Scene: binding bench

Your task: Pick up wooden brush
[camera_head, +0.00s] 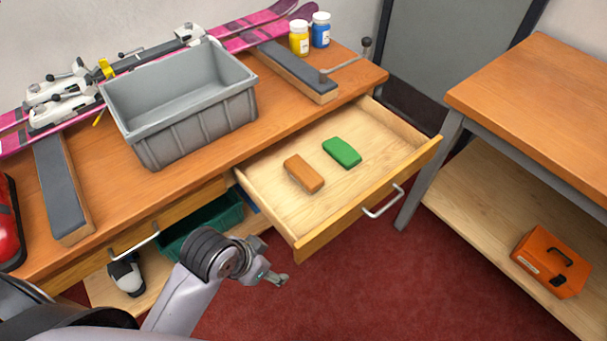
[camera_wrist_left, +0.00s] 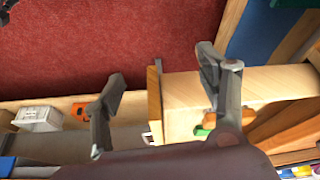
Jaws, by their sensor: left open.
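The wooden brush appears to be the brown block (camera_head: 304,173) lying in the open drawer (camera_head: 270,205), its bristles not visible. A green block (camera_head: 342,152) lies beside it, apart, to the right. My left gripper (camera_head: 274,279) is outside the drawer, in front of and below its front left corner, apart from the brush. In the left wrist view the left gripper (camera_wrist_left: 160,72) has its fingers spread with nothing held. There, a small part of the brown block (camera_wrist_left: 210,116) shows behind a finger, with the green block (camera_wrist_left: 202,132) near it. My right gripper is not in view.
The drawer front with its metal handle (camera_head: 383,201) stands out from the bench. A grey bin (camera_head: 190,130), skis and bottles occupy the bench top. A second bench stands right, with an orange case (camera_head: 551,262) on its shelf. Red floor lies between.

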